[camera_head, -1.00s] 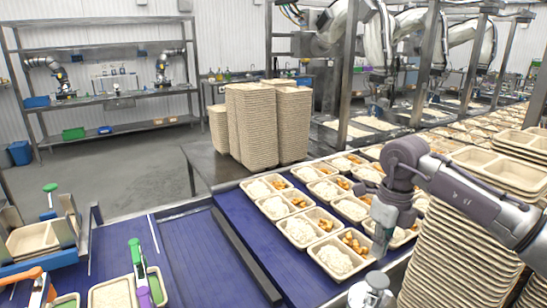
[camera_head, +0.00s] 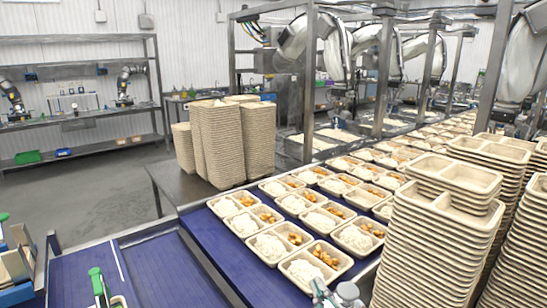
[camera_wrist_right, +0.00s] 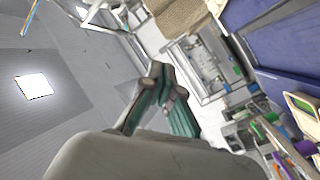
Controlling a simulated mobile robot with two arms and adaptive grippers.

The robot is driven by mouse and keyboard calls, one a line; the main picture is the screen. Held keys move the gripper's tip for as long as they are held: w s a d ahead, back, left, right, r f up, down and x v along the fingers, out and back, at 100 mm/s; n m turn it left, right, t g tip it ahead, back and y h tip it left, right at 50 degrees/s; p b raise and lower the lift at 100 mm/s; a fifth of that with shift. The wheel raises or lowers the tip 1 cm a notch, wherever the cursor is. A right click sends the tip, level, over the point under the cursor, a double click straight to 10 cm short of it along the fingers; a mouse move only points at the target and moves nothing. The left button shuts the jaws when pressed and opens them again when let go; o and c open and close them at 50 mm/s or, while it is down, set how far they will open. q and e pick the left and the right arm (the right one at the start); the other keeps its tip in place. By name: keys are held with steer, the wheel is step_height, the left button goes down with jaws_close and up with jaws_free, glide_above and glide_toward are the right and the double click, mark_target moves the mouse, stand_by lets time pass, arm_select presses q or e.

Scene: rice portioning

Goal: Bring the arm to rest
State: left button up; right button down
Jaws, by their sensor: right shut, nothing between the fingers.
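My right gripper (camera_head: 322,293) shows only in part at the bottom edge of the head view, low in front of the nearest filled trays. The rest of my right arm is out of that view. In the right wrist view the gripper's two grey fingers with teal pads (camera_wrist_right: 162,80) are shut and empty, with tips close together. That view is steeply tilted, and no object touches the fingers. My left gripper is not in view.
A blue conveyor (camera_head: 215,238) carries several trays of rice and orange food (camera_head: 317,264). Tall stacks of empty trays (camera_head: 425,255) stand close at the right. More stacks (camera_head: 243,140) stand on a dark table behind. A green-handled tool (camera_head: 97,284) is at the lower left.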

steer(key=s+d+f+m+g+h, duration=0.25)
steer(key=s+d+f+g, duration=0.2)
steer(key=f, duration=0.25)
steer(key=s+d+f+m+g+h, duration=0.1)
steer(key=s+d+f+m+g, duration=0.25)
steer(key=s+f, duration=0.3)
steer(key=s+d+f+m+g, duration=0.1)
steer(key=s+d+f+g, duration=0.2)
steer(key=s, duration=0.5)
steer(key=s+f+m+g, duration=0.1)
steer(key=s+f+g, duration=0.2)
steer(key=s+f, duration=0.35)
steer(key=s+f+g+b, duration=0.1)
steer(key=s+f+b, duration=0.1)
steer(key=f, duration=1.3)
steer(key=s+f+g+b, duration=0.1)
steer(key=s+f+b, duration=0.1)
steer(key=f, duration=1.3)
steer(key=s+d+f+g+b, duration=0.1)
steer(key=s+d+f+b, duration=0.1)
steer(key=s+f, duration=1.4)
steer(key=shift+s+d+f+n, duration=0.15)
steer(key=shift+d+f+n, duration=0.25)
steer(key=shift+d+f, duration=0.2)
